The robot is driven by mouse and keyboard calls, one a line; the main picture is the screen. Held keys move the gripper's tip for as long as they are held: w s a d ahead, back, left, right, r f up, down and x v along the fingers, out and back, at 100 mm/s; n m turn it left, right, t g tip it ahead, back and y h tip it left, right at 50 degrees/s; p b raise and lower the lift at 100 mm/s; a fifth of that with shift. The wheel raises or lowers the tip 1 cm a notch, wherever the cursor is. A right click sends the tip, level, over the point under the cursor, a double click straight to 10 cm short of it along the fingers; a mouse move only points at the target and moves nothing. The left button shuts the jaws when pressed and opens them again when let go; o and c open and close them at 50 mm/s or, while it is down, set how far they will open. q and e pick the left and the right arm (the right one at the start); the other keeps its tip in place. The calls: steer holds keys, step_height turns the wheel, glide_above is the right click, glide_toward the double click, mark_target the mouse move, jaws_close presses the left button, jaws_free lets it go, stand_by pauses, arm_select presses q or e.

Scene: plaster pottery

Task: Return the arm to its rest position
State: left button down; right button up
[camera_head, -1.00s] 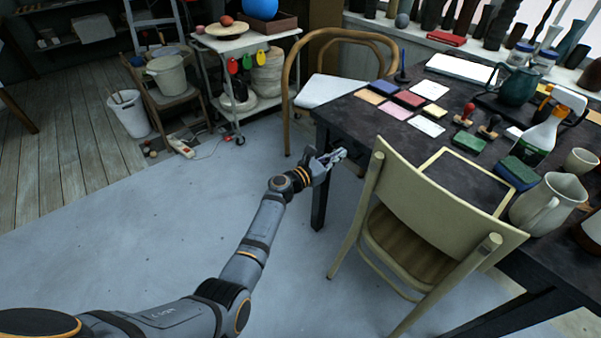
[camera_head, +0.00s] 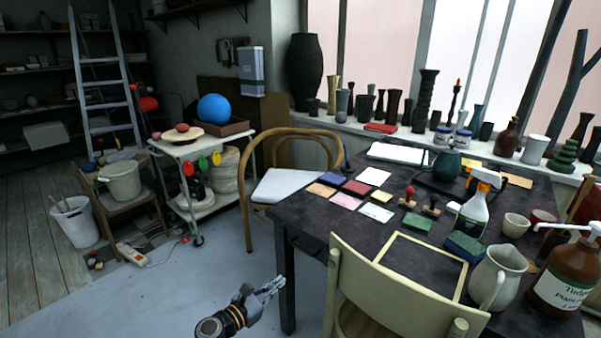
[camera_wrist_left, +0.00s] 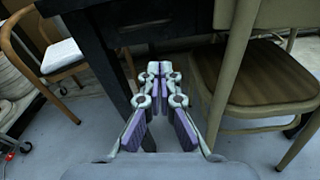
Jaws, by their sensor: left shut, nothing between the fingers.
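My left gripper (camera_head: 270,287) shows at the bottom of the head view, low over the floor. It is in front of the near left leg of the dark table (camera_head: 303,218). Its fingers are closed together and hold nothing.
A cream wooden chair (camera_head: 402,284) stands at the table's front, right of my left gripper. A bentwood chair (camera_head: 247,190) stands behind, left of the table. A white cart (camera_head: 187,150) is farther left. Grey floor (camera_head: 150,300) left of the gripper is clear.

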arm_select(q)
steer(key=s+a+f+m+g+y, duration=0.3)
steer(key=s+f+m, duration=0.4)
steer(key=f, duration=0.6)
steer(key=s+a+f+m+g+y, duration=0.25)
steer(key=s+f+m, duration=0.25)
steer(key=s+f, duration=0.55)
steer(key=s+a+f+m+g+y, duration=0.35)
steer(key=s+a+f+m, duration=0.4)
steer(key=s+f, duration=0.45)
steer(key=s+a+f+m+g+y, duration=0.1)
steer(key=s+a+f+m, duration=0.1)
steer(key=s+a+m, duration=0.3)
steer(key=s+f+m+g+y, duration=0.1)
steer(key=s+f+m+g, duration=0.1)
steer(key=s, duration=0.4)
steer(key=s+a+r+p, duration=0.1)
steer(key=s+r+p, duration=1)
steer(key=p, duration=0.8)
steer(key=shift+r+m+p, duration=0.3)
steer(key=shift+r+m, duration=0.05)
steer(key=shift+r, duration=0.6)
arm_select(e)
steer(key=s+r, duration=1.1)
steer(key=r, duration=0.2)
steer(key=shift+d, duration=0.2)
arm_select(q)
steer(key=shift+s, duration=0.1)
